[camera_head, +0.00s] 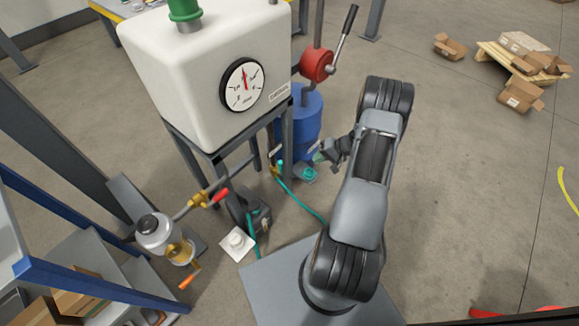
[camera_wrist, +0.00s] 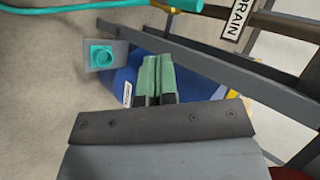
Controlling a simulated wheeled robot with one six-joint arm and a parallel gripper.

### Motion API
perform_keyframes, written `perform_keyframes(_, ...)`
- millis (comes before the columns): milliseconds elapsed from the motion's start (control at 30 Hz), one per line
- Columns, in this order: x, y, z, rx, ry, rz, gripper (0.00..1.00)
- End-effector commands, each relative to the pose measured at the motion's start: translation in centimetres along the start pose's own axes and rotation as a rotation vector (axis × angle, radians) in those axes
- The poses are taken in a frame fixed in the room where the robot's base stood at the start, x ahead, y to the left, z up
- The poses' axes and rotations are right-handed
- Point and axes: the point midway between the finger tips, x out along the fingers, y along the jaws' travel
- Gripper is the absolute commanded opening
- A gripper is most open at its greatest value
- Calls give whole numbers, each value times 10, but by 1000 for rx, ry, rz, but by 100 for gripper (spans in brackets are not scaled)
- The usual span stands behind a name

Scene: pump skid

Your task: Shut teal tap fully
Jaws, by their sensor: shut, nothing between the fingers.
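The teal tap (camera_head: 278,161) is a small teal lever on a brass valve body (camera_head: 275,172), under the white tank, left of my gripper in the head view. My gripper (camera_head: 319,157) is apart from it. In the wrist view my gripper's green-padded fingers (camera_wrist: 153,80) are together with nothing between them. A teal bar beside brass runs along the top edge of the wrist view (camera_wrist: 100,5); I cannot tell whether it is the tap's lever or the hose. A DRAIN label (camera_wrist: 238,20) is on the frame nearby. The lever's exact angle is too small to read.
A teal hose (camera_head: 300,199) runs from the valve toward my base. The dark tank legs (camera_head: 200,165) and a red-handled valve (camera_head: 219,195) are further left. Floor to the right is open.

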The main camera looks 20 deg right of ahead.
Motion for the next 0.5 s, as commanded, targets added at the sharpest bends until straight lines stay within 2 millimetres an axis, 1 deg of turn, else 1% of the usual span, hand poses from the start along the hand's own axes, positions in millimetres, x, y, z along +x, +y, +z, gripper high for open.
perform_keyframes(333,2,0,0,0,-1,0,0)
perform_keyframes(433,9,0,0,0,-2,0,0)
perform_keyframes(500,17,1,1,0,-4,1,0)
